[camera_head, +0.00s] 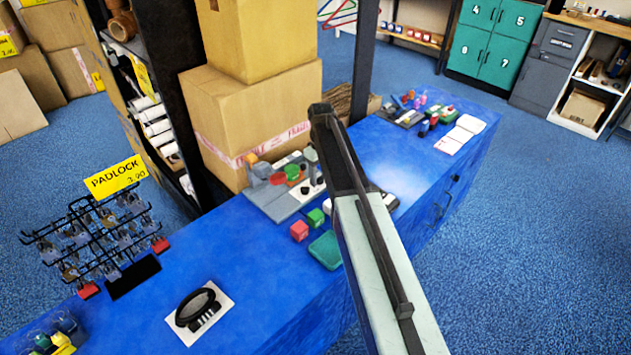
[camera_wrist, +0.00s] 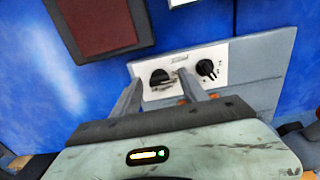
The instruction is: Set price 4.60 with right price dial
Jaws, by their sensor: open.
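A white panel (camera_wrist: 183,62) with two black dials sits on a grey plate (camera_wrist: 262,72) in the wrist view. The left dial in that picture (camera_wrist: 160,77) lies between my fingertips. The other dial (camera_wrist: 207,69), ringed by small marks, is just to the right of my right finger. My gripper (camera_wrist: 160,80) is open, with one finger on each side of the left dial. I cannot tell whether the fingers touch it. In the head view the panel (camera_head: 311,189) shows small beside my arm's end, partly hidden, on the blue counter (camera_head: 245,245).
A dark red pad in a grey frame (camera_wrist: 100,24) lies at the upper left of the wrist view. Red (camera_head: 299,231) and green (camera_head: 316,217) blocks stand near the panel. Cartons (camera_head: 240,115) are stacked behind. A padlock rack (camera_head: 100,240) stands at left.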

